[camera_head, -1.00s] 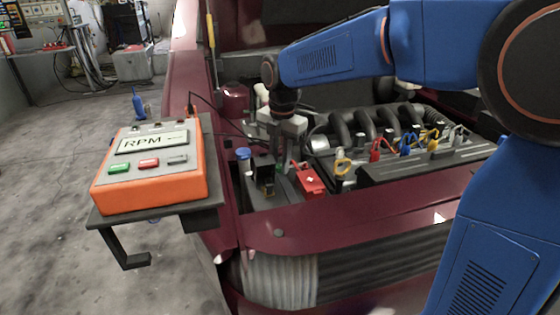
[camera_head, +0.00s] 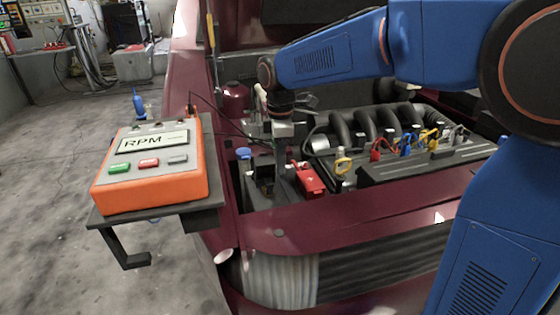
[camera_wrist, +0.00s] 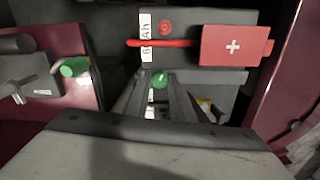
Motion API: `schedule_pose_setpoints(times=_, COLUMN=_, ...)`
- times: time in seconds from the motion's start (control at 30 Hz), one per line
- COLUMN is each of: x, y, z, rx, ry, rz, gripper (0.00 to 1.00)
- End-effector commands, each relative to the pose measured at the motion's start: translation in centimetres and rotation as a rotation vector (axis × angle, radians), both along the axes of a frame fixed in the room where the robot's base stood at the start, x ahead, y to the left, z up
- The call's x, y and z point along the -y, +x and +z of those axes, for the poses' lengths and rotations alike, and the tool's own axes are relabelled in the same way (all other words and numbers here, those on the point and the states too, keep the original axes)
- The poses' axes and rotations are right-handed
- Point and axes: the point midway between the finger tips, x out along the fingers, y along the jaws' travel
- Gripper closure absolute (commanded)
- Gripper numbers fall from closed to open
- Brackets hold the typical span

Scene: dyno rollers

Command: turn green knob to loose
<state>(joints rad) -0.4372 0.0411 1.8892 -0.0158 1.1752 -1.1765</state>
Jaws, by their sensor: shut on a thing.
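The green knob (camera_wrist: 160,81) shows in the wrist view as a small round green piece between my fingertips, at the near side of the dark battery (camera_wrist: 190,75). My gripper (camera_wrist: 161,86) points down at the knob with its fingers close on both sides of it, shut on it. In the head view my gripper (camera_head: 281,170) reaches down into the engine bay beside the battery's red cover (camera_head: 309,181). The fingers hide the knob there. How far the knob is turned cannot be told.
In the wrist view, the red cover (camera_wrist: 232,46) with a white cross lies just beyond and right of the knob. A green cap (camera_wrist: 74,67) is at left. The dark red car body (camera_head: 340,224) edges the bay. An orange RPM box (camera_head: 152,172) stands left.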

Motion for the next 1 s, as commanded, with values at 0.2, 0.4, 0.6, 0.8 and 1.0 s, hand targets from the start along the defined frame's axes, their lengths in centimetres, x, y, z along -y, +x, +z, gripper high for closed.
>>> schedule_pose_setpoints(times=0.2, x=-0.04, y=0.02, z=-0.01, rx=0.001, ry=0.000, rz=-0.202, gripper=1.00)
schedule_pose_setpoints(times=0.4, x=-0.06, y=0.03, z=-0.01, rx=0.001, ry=-0.001, rz=-0.392, gripper=1.00)
schedule_pose_setpoints(times=0.6, x=-0.09, y=0.03, z=-0.02, rx=0.001, ry=0.000, rz=-0.582, gripper=1.00)
schedule_pose_setpoints(times=0.8, x=-0.11, y=0.02, z=-0.04, rx=0.000, ry=-0.001, rz=-0.772, gripper=1.00)
schedule_pose_setpoints(times=1.0, x=-0.13, y=0.03, z=-0.05, rx=-0.001, ry=-0.001, rz=-0.947, gripper=1.00)
